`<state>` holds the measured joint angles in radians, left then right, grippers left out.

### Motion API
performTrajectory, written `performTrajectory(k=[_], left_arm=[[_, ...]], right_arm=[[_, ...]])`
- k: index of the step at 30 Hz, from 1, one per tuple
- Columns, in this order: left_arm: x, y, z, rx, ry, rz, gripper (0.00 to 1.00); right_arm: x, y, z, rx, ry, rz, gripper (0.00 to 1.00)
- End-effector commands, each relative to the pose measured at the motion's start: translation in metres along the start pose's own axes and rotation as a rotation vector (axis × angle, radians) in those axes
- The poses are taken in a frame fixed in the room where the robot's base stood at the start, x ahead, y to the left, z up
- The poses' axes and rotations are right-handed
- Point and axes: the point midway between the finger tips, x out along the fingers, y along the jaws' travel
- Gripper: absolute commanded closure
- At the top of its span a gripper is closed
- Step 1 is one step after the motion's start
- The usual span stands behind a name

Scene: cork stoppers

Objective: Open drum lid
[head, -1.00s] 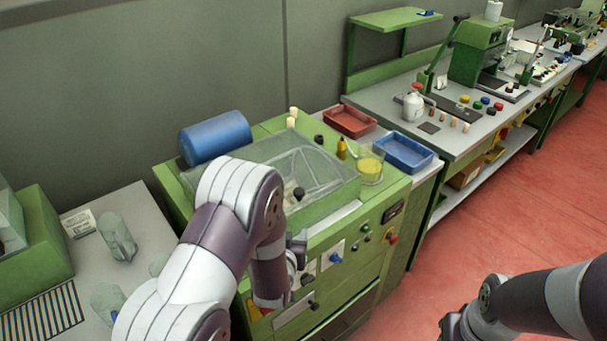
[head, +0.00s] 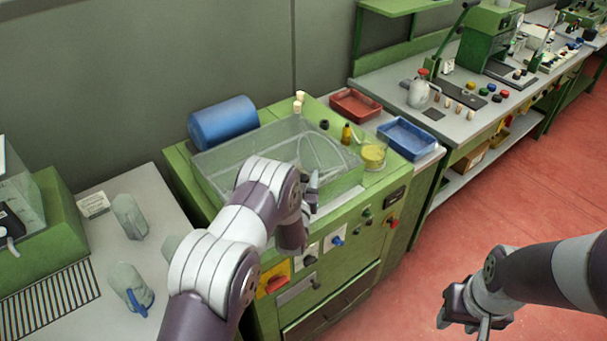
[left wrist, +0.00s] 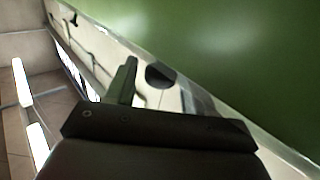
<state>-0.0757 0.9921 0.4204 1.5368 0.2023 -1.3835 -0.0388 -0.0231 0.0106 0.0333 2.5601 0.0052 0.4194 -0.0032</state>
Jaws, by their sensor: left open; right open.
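The clear lid (head: 325,150) lies over the top of the green drum machine (head: 375,195) and looks closed. Curved shapes show through it. My left gripper (head: 309,188) is at the lid's front edge, partly hidden by my own wrist. In the left wrist view its open fingers (left wrist: 160,88) have a dark round piece (left wrist: 160,75) between them, perhaps the lid's knob. I cannot tell whether they touch it. In the head view my left arm hides the knob. My right gripper (head: 478,322) is open and empty above the red floor.
A blue cylinder (head: 223,122) lies behind the lid. A yellow-filled beaker (head: 373,154) and a small bottle (head: 346,133) stand right of it. A red tray (head: 356,104) and a blue tray (head: 407,138) sit beyond. The red floor at right is clear.

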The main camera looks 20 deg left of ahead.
Motion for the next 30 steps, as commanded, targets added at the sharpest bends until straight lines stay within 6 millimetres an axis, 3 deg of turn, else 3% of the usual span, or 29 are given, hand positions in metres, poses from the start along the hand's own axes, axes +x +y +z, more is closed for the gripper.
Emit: performTrajectory(k=[9, 14, 23, 30], left_arm=[[0.003, 0.0, 0.001, 0.0, -0.002, 0.0, 0.46], [0.003, 0.0, 0.001, 0.0, -0.001, 0.0, 0.98], [0.004, -0.001, -0.01, -0.015, -0.013, 0.0, 1.0], [0.009, 0.0, -0.049, -0.087, -0.081, 0.001, 1.0]], right_arm=[[-0.001, 0.0, 0.0, 0.0, 0.0, 0.0, 0.57], [-0.001, 0.0, 0.0, 0.0, 0.0, 0.0, 0.57], [-0.008, 0.0, -0.001, 0.0, 0.0, 0.0, 0.57], [-0.034, 0.0, -0.004, 0.0, 0.0, 0.0, 0.57]])
